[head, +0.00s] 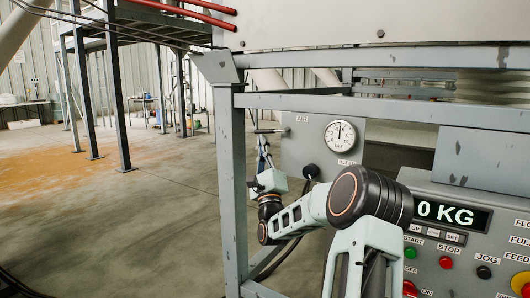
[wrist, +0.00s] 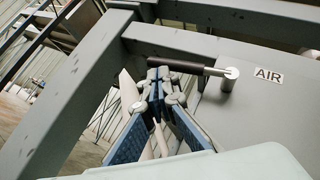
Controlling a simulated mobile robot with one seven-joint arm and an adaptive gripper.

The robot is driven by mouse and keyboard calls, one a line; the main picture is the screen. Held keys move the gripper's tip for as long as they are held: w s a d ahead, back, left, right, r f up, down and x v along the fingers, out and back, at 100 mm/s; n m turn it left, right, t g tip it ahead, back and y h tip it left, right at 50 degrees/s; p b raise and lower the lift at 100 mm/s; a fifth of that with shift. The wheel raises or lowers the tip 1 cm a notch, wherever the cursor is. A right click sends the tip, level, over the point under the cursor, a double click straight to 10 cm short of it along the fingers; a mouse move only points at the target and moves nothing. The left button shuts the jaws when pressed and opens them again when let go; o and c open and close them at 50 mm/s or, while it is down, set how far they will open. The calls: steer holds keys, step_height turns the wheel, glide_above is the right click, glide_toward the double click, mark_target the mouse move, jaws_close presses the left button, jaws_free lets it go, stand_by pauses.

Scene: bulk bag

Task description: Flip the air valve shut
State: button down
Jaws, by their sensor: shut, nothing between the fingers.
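The air valve has a lever with a dark grip (wrist: 178,65) and a silver pivot end (wrist: 229,73), beside the AIR label on a grey panel. In the wrist view the lever points left from its pivot, roughly level. In the head view the lever (head: 268,131) is small and juts left from the panel edge. My gripper (head: 263,140) is shut and empty, just below the lever. In the wrist view my gripper's fingertips (wrist: 156,76) are close under the grip's left part. I cannot tell whether they touch it.
A grey frame post (head: 232,180) stands left of the valve, with a crossbar above. A pressure gauge (head: 340,134) is on the panel to the right. The control box with its 0 KG display (head: 447,214) is at the lower right. Open floor lies left.

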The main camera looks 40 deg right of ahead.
steer(key=shift+w+a+r, duration=0.15)
steer(key=shift+w+r, duration=0.05)
steer(key=shift+r, duration=0.25)
stand_by(0.5)
